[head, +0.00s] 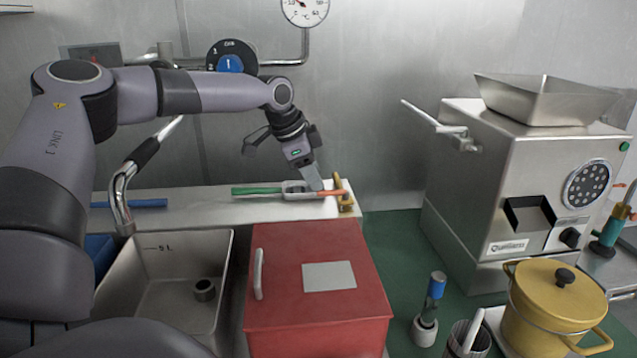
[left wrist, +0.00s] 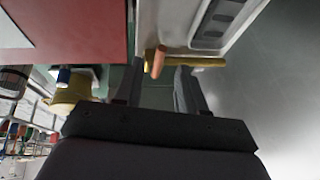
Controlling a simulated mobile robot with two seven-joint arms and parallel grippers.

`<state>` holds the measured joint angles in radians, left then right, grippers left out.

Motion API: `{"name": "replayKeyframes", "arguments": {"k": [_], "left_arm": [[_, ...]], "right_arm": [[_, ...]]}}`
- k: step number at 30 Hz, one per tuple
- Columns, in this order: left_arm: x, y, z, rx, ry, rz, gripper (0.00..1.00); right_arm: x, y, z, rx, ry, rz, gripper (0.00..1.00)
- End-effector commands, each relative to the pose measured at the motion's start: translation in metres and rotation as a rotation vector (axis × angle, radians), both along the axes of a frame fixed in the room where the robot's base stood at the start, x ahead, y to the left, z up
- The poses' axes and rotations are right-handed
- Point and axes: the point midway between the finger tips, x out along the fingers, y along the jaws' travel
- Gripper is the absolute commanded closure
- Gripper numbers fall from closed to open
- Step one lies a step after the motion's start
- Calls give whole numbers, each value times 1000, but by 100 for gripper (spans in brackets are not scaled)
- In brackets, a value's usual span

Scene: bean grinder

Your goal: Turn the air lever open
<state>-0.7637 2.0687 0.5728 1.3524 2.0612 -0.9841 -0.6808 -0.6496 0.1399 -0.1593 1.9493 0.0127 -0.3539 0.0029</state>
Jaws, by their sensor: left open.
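I take the air lever to be the orange lever (head: 331,192) beside a brass fitting (head: 345,194) at the right end of the pale ledge. In the left wrist view the orange lever (left wrist: 158,62) points towards my gripper, with the brass fitting (left wrist: 190,62) across behind it. My left gripper (head: 316,180) is over the ledge at the lever. Its open fingers (left wrist: 160,88) show on either side of the lever's line in the wrist view. Whether they touch it, I cannot tell. My right gripper is not in view.
A green handle (head: 257,190) and a metal plate (head: 298,188) lie left of the lever. A red box (head: 318,312) stands in front of the ledge, beside a steel sink (head: 225,250). The steel grinder (head: 490,180) and yellow pot (head: 548,315) stand right.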

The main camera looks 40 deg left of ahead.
Motion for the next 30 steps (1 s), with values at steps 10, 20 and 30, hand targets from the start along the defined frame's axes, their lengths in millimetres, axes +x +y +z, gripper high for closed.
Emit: {"name": "replayKeyframes", "arguments": {"k": [10, 20, 30], "left_arm": [[14, -4, -30, 1, 0, -2, 60], [15, -4, -32, 1, -1, -1, 60], [15, -4, -32, 2, -1, 0, 100]], "right_arm": [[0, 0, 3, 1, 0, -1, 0], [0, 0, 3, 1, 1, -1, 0], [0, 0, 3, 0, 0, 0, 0]]}}
